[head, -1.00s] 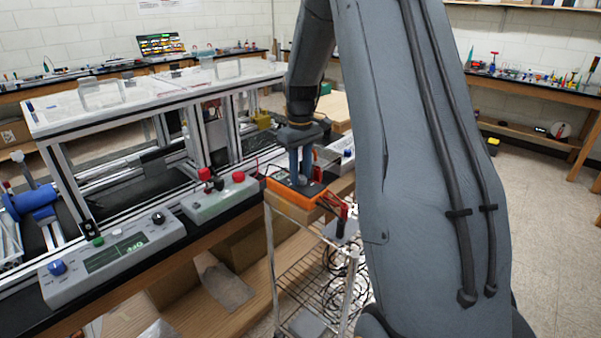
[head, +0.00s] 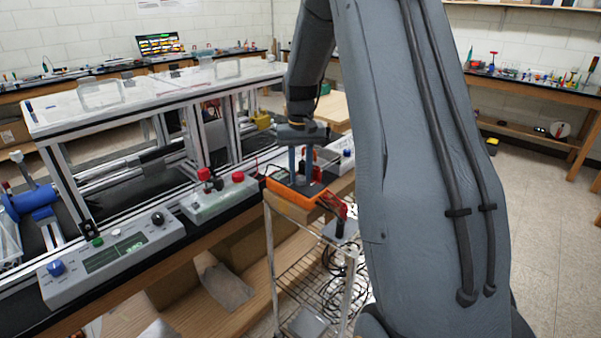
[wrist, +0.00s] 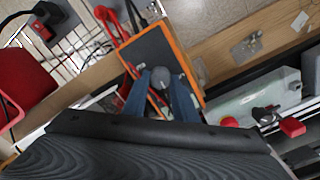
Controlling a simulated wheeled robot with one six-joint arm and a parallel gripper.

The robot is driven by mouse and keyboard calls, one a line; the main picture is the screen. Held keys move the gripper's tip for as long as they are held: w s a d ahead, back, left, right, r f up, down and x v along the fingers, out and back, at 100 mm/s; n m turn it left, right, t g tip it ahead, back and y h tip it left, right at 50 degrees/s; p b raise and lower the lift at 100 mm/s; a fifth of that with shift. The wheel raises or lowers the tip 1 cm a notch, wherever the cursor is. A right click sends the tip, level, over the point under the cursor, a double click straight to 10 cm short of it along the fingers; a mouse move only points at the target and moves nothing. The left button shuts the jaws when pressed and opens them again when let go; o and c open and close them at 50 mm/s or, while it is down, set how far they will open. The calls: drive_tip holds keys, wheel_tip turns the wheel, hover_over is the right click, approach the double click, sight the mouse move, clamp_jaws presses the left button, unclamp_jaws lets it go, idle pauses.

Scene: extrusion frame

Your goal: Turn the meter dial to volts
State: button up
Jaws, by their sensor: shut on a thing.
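The meter is an orange-edged box with a dark face (head: 285,190), lying at the bench's front edge beyond my arm; it also shows in the wrist view (wrist: 150,42). Its round grey dial (wrist: 161,76) sits between my fingers in the wrist view. My gripper (head: 303,182) points down over the meter, and in the wrist view (wrist: 164,88) its two blue-grey fingers are shut on the dial. The dial's marks are too small to read. My fingers hide part of the meter face.
A grey box with red knobs (head: 218,198) stands left of the meter. A control box with a green display (head: 112,255) is further left. A wire cart (head: 300,262) stands below the bench edge. A framed, clear-topped enclosure (head: 160,92) stands behind the boxes.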

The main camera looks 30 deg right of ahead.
sight(301, 177)
idle(0.3)
drive_tip(key=o, duration=1.1)
drive_tip(key=shift+r+b, duration=1.2)
drive_tip(key=shift+r, duration=2.75)
drive_tip(key=s+a+f+n, duration=0.1)
drive_tip(key=s+a+f, duration=0.2)
drive_tip(key=s+a, duration=0.2)
drive_tip(key=s+a+f+n+t, duration=0.1)
drive_tip(key=s+a+f, duration=0.3)
drive_tip(key=s, duration=0.6)
drive_tip(key=s+a+f+n, duration=0.1)
drive_tip(key=s+a+f, duration=0.3)
drive_tip(key=s+a, duration=0.4)
drive_tip(key=shift+a+f+n+b, duration=0.15)
drive_tip(key=shift+a+n+b, duration=0.05)
drive_tip(key=shift+n+b, duration=0.2)
